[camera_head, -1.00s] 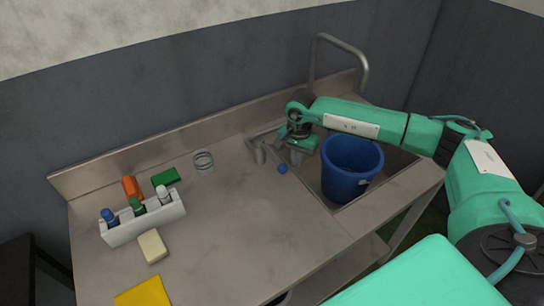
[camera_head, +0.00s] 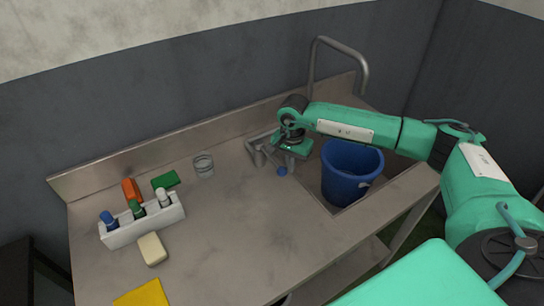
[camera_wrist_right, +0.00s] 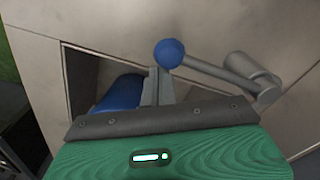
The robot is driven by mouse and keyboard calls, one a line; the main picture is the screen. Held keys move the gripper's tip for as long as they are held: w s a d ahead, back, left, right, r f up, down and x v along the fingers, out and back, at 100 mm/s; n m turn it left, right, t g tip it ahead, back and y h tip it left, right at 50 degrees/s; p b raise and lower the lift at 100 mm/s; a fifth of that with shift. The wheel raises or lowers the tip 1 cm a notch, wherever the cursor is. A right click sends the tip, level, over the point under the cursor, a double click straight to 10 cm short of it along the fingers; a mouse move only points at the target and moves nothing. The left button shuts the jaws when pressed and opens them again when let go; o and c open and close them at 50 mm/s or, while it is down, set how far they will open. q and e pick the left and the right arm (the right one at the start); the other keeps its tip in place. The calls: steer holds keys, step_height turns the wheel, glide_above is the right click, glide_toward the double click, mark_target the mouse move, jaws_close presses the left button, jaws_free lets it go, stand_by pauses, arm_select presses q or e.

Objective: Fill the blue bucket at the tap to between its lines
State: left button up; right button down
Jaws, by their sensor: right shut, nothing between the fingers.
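The blue bucket (camera_head: 350,172) stands upright in the sink recess at the right of the steel counter; it shows partly in the right wrist view (camera_wrist_right: 120,93). Its inside lines and any water cannot be made out. A metal fixture (camera_head: 257,152) on the counter left of the bucket has a lever ending in a blue ball knob (camera_head: 282,171). In the right wrist view the knob (camera_wrist_right: 170,53) and lever (camera_wrist_right: 215,72) show clearly. My right gripper (camera_head: 291,162) is shut and empty, its fingertips close beside the knob; contact is unclear. My left gripper is not in view.
A tall arched metal pipe (camera_head: 340,45) rises behind the sink, its lower parts hidden by my right arm. A white bottle caddy (camera_head: 145,225), a green sponge (camera_head: 166,179), a glass (camera_head: 204,165), a cream block (camera_head: 152,248) and a yellow cloth (camera_head: 143,294) occupy the counter's left.

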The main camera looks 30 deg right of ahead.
steer(key=shift+a, duration=1.05)
steer(key=shift+d+b, duration=0.4)
steer(key=shift+b, duration=0.15)
steer(key=shift+r+p, duration=1.25)
steer(key=shift+r, duration=1.5)
steer(key=a+b, duration=0.1)
steer(key=a, duration=0.8)
steer(key=f+b, duration=0.1)
steer(key=f, duration=0.1)
steer(key=f+b, duration=0.1)
steer(key=b, duration=0.1)
steer(key=f+b, duration=0.2)
steer(key=shift+s+d+f, duration=0.1)
steer(key=shift+s+f, duration=0.2)
steer(key=shift+s, duration=0.05)
stand_by(1.8)
